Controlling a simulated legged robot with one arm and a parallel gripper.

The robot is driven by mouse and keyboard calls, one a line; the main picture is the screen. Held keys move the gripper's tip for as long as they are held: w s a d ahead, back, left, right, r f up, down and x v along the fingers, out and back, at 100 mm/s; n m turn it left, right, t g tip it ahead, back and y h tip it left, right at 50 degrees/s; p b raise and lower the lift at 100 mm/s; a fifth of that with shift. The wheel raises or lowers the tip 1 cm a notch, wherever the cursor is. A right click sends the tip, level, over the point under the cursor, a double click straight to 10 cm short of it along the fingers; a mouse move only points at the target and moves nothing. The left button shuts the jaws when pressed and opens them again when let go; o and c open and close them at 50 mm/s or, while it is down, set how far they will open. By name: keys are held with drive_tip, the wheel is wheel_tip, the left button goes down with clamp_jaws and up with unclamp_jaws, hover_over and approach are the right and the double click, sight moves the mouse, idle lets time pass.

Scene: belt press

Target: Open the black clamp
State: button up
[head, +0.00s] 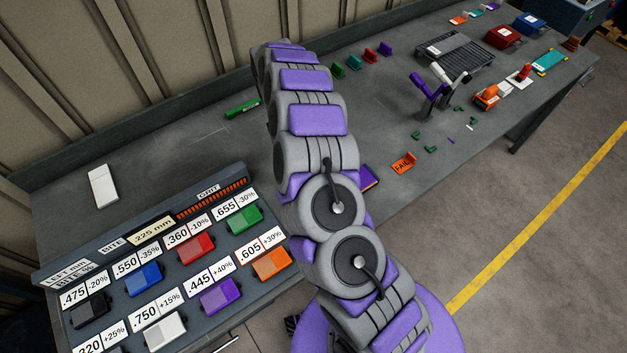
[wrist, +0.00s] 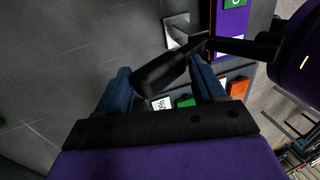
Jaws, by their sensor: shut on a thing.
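In the wrist view, the black clamp's handle (wrist: 158,73) lies slantwise between the two blue fingers of my gripper (wrist: 160,68). My gripper is shut on this handle. A thin black arm of the clamp runs right from the handle's upper end, and a pale grey block (wrist: 176,30) shows just behind it. A purple block with a green patch (wrist: 232,18) stands beside the clamp. The exact contact of the fingertips is partly hidden. In the head view, my own arm covers the clamp and my gripper.
The sloped panel (head: 120,247) holds several coloured blocks with number labels. A white block (head: 102,186) and a green bar (head: 242,108) lie on the grey bench. Purple and white levers (head: 432,85), an orange tag (head: 404,163) and small green pieces are farther right.

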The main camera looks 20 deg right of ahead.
drive_tip(key=shift+v, duration=0.8)
drive_tip(key=shift+p+v, duration=0.6)
drive_tip(key=shift+v, duration=1.5)
drive_tip(key=shift+s+a+r, duration=0.15)
drive_tip(key=shift+r, duration=0.15)
drive_tip(key=s+a+r+m+y+b, duration=0.1)
drive_tip(key=s+r+m+b, duration=0.3)
drive_tip(key=s+r+m, duration=0.9)
drive_tip(key=s+d+m+b, duration=0.1)
drive_tip(key=s+m, duration=0.3)
drive_tip(key=s, duration=1.1)
drive_tip(key=s+d+f+m+t+b, duration=0.1)
drive_tip(key=s+d+m, duration=0.2)
drive_tip(key=s, duration=1.3)
drive_tip(key=shift+d+m+b, duration=0.35)
drive_tip(key=shift+m, duration=0.45)
